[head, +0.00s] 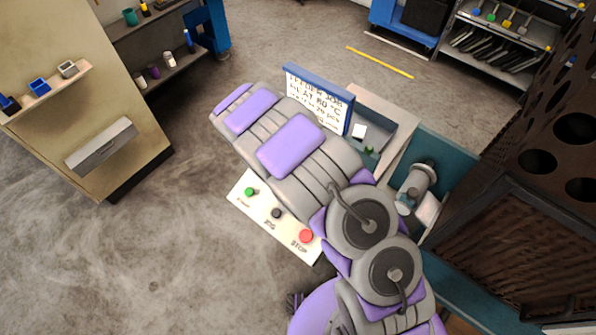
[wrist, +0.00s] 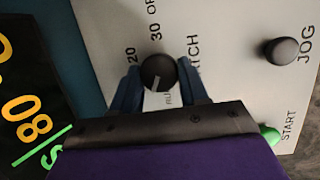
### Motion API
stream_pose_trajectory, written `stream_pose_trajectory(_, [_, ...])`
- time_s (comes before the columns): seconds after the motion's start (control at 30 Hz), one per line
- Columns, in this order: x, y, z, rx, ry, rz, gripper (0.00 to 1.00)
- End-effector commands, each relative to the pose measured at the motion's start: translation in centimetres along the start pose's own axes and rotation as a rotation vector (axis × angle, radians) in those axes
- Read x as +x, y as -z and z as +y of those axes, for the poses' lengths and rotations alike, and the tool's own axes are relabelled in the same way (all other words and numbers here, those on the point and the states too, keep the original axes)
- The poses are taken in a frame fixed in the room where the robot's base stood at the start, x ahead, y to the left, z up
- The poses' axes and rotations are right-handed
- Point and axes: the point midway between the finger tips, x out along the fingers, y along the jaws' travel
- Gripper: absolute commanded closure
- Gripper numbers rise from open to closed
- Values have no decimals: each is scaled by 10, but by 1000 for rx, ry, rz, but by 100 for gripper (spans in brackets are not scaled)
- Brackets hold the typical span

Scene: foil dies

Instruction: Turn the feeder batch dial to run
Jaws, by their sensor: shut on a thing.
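The batch dial (wrist: 158,71) is a round black knob on a white panel (wrist: 225,45) in the wrist view. My gripper (wrist: 160,85) has its two dark blue fingers on either side of the dial and is shut on it. A pale pointer line on the dial faces the lower edge of the picture, towards a partly covered label starting "RU". The marks 20, 30 and one starting "OF" lie above and left of the dial. In the head view my arm hides the dial and the gripper.
A black JOG button (wrist: 281,51) and a green START button (wrist: 270,133) sit right of the dial. The head view also shows a red STOP button (head: 306,236) on the panel. A blue-framed sign (head: 318,101) stands behind my arm.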

Motion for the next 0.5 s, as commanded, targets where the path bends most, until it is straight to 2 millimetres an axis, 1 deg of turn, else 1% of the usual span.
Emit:
stream_pose_trajectory(0.03, [-3,1,1,-40,-14,9,86])
stream_pose_trajectory(0.2, [-3,0,0,-154,-51,14,86])
stream_pose_trajectory(0.5, [-2,0,-1,-275,-90,22,86])
